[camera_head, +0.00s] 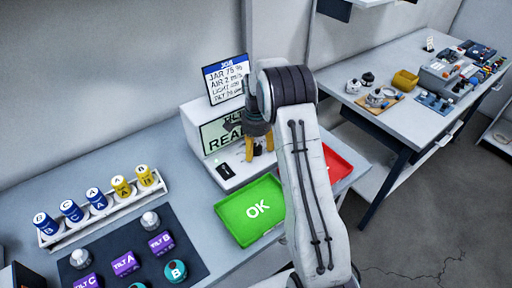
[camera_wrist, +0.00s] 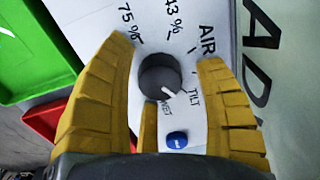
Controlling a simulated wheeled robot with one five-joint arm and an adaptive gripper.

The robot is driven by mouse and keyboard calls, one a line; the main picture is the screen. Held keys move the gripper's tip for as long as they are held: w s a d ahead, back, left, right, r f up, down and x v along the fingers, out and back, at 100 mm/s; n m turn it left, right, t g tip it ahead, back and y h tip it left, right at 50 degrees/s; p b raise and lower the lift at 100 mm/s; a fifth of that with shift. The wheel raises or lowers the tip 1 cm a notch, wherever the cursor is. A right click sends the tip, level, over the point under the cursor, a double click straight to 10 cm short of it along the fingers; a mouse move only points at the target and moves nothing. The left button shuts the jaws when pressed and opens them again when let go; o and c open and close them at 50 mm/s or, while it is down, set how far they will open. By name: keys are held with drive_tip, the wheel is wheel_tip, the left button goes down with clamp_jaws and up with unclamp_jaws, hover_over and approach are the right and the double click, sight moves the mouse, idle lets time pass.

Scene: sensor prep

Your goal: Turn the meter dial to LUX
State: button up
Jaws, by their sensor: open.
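The meter (camera_head: 193,119) is a white box whose screen (camera_head: 215,134) shows the partly hidden words TILT and READY. In the wrist view its dial (camera_wrist: 158,74) is a round dark knob. The dial's white pointer (camera_wrist: 168,92) points down and right, toward the TILT label (camera_wrist: 196,97). Labels with 75 %, AIR and what looks like WET also show around it; I cannot read LUX. My gripper (camera_head: 260,149) is open at the meter's front. In the wrist view its yellow fingers stand on either side of the dial, apart from it.
A blue button (camera_wrist: 177,140) sits below the dial. A green OK tray (camera_head: 232,228) and a red tray (camera_head: 337,163) are near the meter. A job card (camera_head: 226,78) stands behind it. A rack of jars (camera_head: 62,241) and a dark mat (camera_head: 203,263) are at left.

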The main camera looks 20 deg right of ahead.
drive_tip(key=shift+o, duration=0.2)
drive_tip(key=c, duration=1.2)
drive_tip(key=shift+c, duration=0.3)
drive_tip(key=shift+n, duration=0.3)
drive_tip(key=n, duration=0.3)
drive_tip(key=shift+s+b, duration=0.1)
drive_tip(key=shift+b, duration=0.3)
drive_tip(key=shift+f+n, duration=0.1)
drive_tip(key=shift+n, duration=1.9)
